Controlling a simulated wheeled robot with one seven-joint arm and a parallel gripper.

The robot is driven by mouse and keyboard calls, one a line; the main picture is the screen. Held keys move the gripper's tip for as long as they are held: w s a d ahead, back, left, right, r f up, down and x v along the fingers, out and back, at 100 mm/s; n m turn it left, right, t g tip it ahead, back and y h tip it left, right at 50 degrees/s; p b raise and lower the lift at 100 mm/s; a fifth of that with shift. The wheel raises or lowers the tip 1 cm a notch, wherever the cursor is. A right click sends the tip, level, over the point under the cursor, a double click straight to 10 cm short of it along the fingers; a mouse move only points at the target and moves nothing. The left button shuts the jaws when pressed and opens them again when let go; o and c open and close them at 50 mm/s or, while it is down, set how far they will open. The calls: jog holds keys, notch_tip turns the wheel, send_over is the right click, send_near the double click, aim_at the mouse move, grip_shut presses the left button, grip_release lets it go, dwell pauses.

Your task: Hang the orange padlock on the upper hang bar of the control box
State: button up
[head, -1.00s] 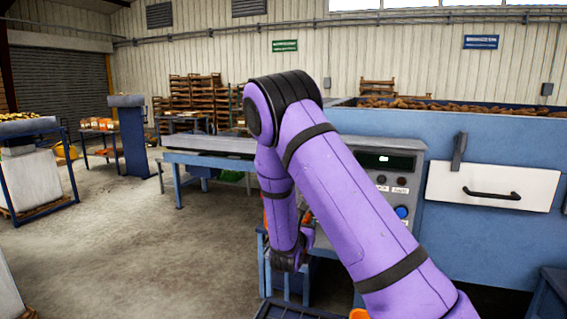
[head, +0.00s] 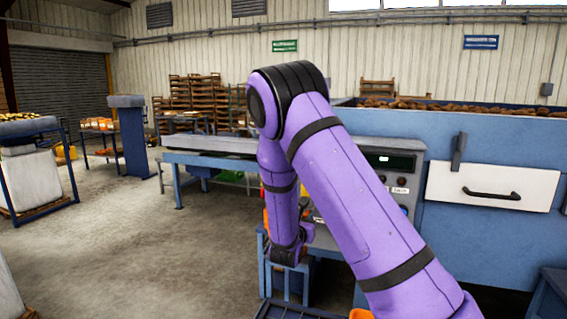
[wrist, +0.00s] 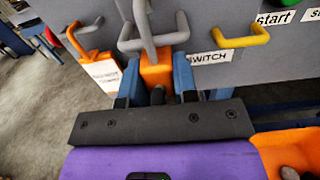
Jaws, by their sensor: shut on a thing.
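My gripper (wrist: 155,85) is shut on the orange padlock (wrist: 156,68), with one blue finger on each side of its body. The padlock's grey shackle (wrist: 145,28) points up in the wrist view, close against a grey hang bar (wrist: 165,40) on the control box face (wrist: 225,75). I cannot tell whether the shackle is around the bar or only in front of it. In the head view the control box (head: 404,162) is partly hidden behind my arm. My gripper's fingers and the padlock cannot be made out there.
Another grey bar (wrist: 86,26) is at the left in the wrist view, with an orange hook and white tag (wrist: 106,74) near it. A yellow bar (wrist: 240,41) is at the right. A white drawer front (head: 490,185) is right of the box. Open floor lies left.

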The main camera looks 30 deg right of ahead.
jog(key=shift+d+r, duration=0.2)
jog(key=shift+r, duration=0.15)
jog(key=shift+v, duration=4.55)
jog(key=shift+a+f, duration=0.1)
jog(key=shift+f, duration=0.05)
